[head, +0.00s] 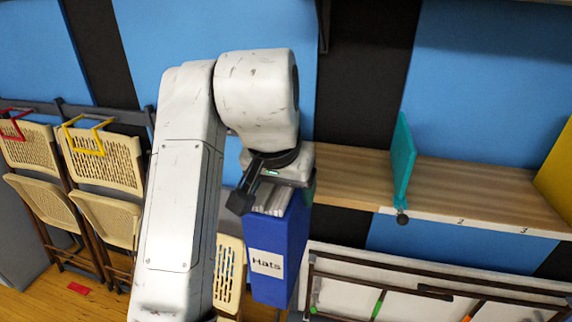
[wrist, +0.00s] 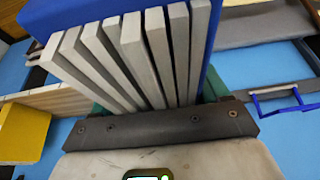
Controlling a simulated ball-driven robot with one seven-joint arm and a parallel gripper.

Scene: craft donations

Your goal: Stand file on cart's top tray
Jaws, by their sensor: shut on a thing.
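A blue file (head: 281,240) labelled "Hats" hangs upright from my gripper (head: 280,186), in front of the wall shelf. In the wrist view, the blue cover (wrist: 80,18) and the row of pages fill the space just beyond my gripper (wrist: 155,106). The gripper is shut on the file, with green finger parts showing at its sides. The file's lower end shows in the head view, above the floor. I see no cart or top tray in either view.
A wooden shelf (head: 345,178) numbered along its edge holds a teal upright panel (head: 403,160) and a yellow thing (head: 558,178). Beige folding chairs (head: 105,165) hang at left. A folded white table (head: 400,290) leans below the shelf. A red mark (head: 79,288) lies on the wooden floor.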

